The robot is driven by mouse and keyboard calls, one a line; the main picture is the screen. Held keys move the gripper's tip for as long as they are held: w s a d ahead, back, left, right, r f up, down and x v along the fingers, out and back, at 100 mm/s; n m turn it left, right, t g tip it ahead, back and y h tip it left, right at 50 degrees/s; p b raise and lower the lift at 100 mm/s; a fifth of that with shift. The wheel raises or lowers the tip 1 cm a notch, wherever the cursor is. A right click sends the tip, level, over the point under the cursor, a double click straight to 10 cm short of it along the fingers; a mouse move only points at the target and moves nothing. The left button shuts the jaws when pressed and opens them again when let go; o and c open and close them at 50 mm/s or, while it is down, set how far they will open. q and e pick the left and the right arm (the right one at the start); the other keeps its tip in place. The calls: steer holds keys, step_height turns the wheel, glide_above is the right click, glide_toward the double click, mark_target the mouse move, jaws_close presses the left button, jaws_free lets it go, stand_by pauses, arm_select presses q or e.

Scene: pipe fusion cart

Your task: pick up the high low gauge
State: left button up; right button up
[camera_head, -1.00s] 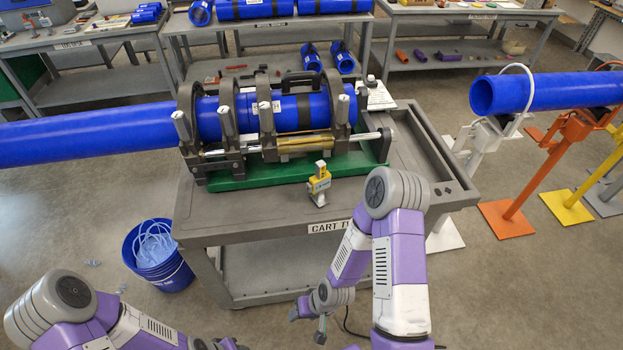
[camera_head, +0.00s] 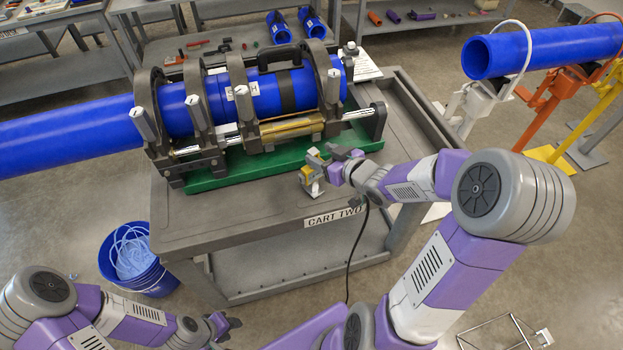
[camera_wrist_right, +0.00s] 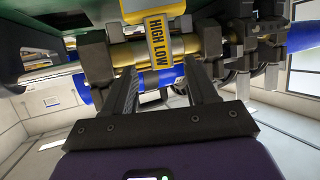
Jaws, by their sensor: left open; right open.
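The high low gauge (camera_head: 312,179) stands on the front part of the cart top, a small piece with yellow and pale parts. In the right wrist view its yellow label reading HIGH LOW (camera_wrist_right: 159,42) is just beyond the fingertips, roughly centred between them. My right gripper (camera_head: 337,163) is open at the gauge, with its fingers close to the upper part. In the right wrist view the two fingers (camera_wrist_right: 163,82) are spread apart. Whether they touch the gauge cannot be told. My left gripper (camera_head: 228,322) is low at the bottom of the head view, open and away from the cart.
The grey cart (camera_head: 240,218) carries the fusion machine with its clamps (camera_head: 240,105) and blue pipe (camera_head: 65,132) on a green base (camera_head: 225,174), just behind the gauge. A blue bucket (camera_head: 140,262) stands left of the cart. Another blue pipe (camera_head: 560,50) rests on stands at right.

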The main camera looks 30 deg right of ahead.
mark_target(311, 151)
steer(key=b+x, duration=0.1)
steer(key=x, duration=0.4)
steer(key=shift+s+a+f+b, duration=0.1)
steer(key=shift+a+b, duration=0.05)
steer(key=shift+b, duration=0.15)
steer(key=shift+w, duration=0.4)
jaws_close()
